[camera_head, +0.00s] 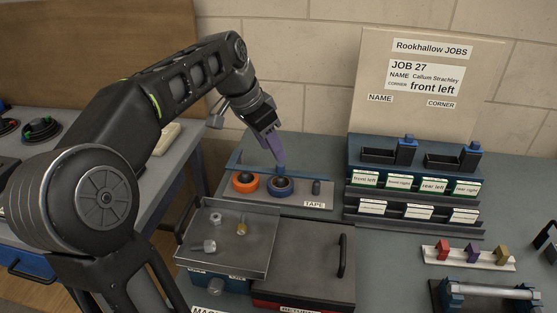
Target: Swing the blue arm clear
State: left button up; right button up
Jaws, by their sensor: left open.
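The blue arm (248,169) is a thin blue bar that lies across the back of the grey tape station, behind the tape rolls. An orange roll (245,183) and a dark blue roll (281,187) sit in front of it. A short blue post stands at the dark blue roll. My left gripper (279,165) points down from above, its purple-tinted fingers just over this post. It is open; whether the fingers touch the post or the bar is unclear. They partly hide the bar's middle. My right gripper is not in view.
To the right are a label rack (412,183), a job board (425,75) and a white strip with colored clips (468,256).

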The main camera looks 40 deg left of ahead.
aim_at(281, 164)
pick_arm(q)
jog(key=x, duration=0.6)
jog(key=shift+c, duration=0.3)
jog(key=shift+r, duration=0.1)
grip_shut()
dwell(0.9)
